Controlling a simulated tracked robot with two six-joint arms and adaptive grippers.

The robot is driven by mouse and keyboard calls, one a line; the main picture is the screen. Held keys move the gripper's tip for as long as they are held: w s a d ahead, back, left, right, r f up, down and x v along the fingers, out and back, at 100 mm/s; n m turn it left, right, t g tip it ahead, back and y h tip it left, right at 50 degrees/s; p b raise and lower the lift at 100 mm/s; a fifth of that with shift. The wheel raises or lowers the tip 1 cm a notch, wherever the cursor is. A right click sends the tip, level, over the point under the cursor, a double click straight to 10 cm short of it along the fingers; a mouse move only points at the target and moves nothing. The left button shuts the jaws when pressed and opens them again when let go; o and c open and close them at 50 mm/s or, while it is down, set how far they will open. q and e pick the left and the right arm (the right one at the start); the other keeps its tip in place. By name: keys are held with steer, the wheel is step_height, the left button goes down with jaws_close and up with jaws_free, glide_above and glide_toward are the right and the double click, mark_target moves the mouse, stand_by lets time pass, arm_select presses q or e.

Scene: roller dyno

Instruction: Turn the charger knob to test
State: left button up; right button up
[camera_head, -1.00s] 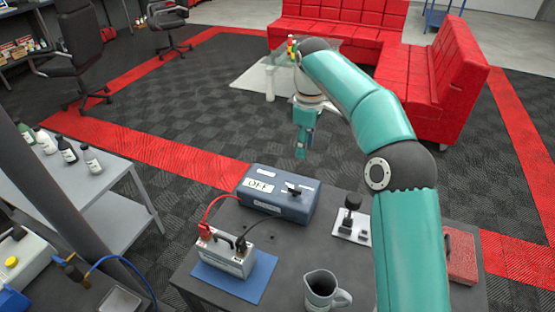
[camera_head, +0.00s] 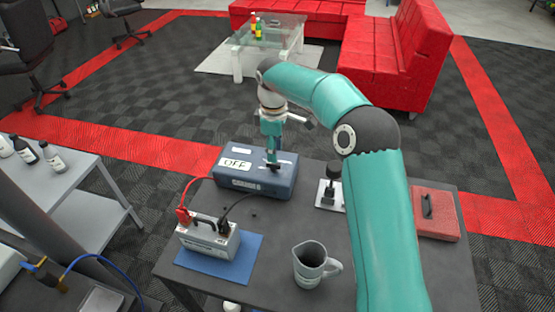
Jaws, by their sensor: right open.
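The blue-grey charger (camera_head: 228,177) stands at the back of the dark table, with a white label reading OFF on its top. Its dark knob (camera_head: 273,167) is on the right part of the top, partly hidden by my gripper. My right gripper (camera_head: 272,158) points down right over the knob. Its jaws are open; I cannot tell whether they touch the knob. Red and black leads run from the charger area to a grey battery (camera_head: 208,241) with a black handle, on a blue mat (camera_head: 245,262). My left gripper is not in view.
A grey mug (camera_head: 309,262) stands at the table's front. A small white-based lever device (camera_head: 328,193) is right of the charger, and a red box (camera_head: 437,214) is at the right. My right arm crosses above the table's right side.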

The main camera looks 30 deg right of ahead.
mark_target(274, 167)
steer(key=shift+f, duration=2.25)
steer(key=shift+r, duration=0.1)
jaws_close()
steer(key=shift+d, duration=0.1)
